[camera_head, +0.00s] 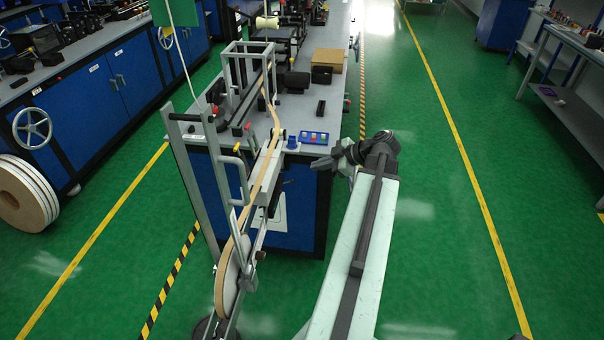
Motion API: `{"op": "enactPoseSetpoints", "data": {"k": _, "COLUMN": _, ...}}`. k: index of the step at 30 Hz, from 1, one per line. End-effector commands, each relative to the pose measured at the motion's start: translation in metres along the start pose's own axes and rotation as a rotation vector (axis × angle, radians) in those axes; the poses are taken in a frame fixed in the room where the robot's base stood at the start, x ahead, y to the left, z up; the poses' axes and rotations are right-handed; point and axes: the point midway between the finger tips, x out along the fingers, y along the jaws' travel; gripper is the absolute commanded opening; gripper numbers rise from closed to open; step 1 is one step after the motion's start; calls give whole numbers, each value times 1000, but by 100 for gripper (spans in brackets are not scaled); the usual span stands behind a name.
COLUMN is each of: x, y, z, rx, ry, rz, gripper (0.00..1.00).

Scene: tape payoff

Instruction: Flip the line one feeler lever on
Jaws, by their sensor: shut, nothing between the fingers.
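My gripper (318,163) is shut and empty, pointing left just off the front right corner of the blue-sided bench (298,205). A tan tape (264,170) runs from a reel (230,278) on a floor stand up over the bench's front edge and back through a grey frame. Left of the tape stands a grey upright bracket (190,165) with slim bars, a yellow-tipped part (237,147) and a small red tip. Which of these small parts is the line one feeler lever I cannot tell. My gripper is right of the tape and apart from it.
A cardboard box (328,57) and black units stand farther back. Green floor is clear on the right.

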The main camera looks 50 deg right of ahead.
Motion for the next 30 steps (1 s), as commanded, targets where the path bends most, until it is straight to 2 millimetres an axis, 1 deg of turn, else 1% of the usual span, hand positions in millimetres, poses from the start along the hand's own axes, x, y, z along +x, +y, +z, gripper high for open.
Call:
{"op": "enactPoseSetpoints", "data": {"k": 4, "x": 28, "y": -2, "z": 5, "rx": -2, "ry": 1, "rz": -1, "gripper": 0}}
{"op": "enactPoseSetpoints", "data": {"k": 12, "x": 89, "y": -2, "z": 5, "rx": -2, "ry": 1, "rz": -2, "gripper": 0}}
{"op": "enactPoseSetpoints", "data": {"k": 14, "x": 100, "y": -2, "z": 5, "rx": -2, "ry": 1, "rz": -2, "gripper": 0}}
{"op": "enactPoseSetpoints", "data": {"k": 15, "x": 108, "y": -2, "z": 11, "rx": -2, "ry": 0, "rz": 0, "gripper": 0}}
{"op": "enactPoseSetpoints", "data": {"k": 18, "x": 117, "y": -2, "z": 23, "rx": -1, "ry": 0, "rz": 0, "gripper": 0}}
{"op": "enactPoseSetpoints", "data": {"k": 21, "x": 123, "y": -1, "z": 28, "rx": -1, "ry": 0, "rz": 0, "gripper": 0}}
{"op": "enactPoseSetpoints", "data": {"k": 30, "x": 123, "y": 0, "z": 29, "rx": 0, "ry": -1, "rz": 1, "gripper": 0}}
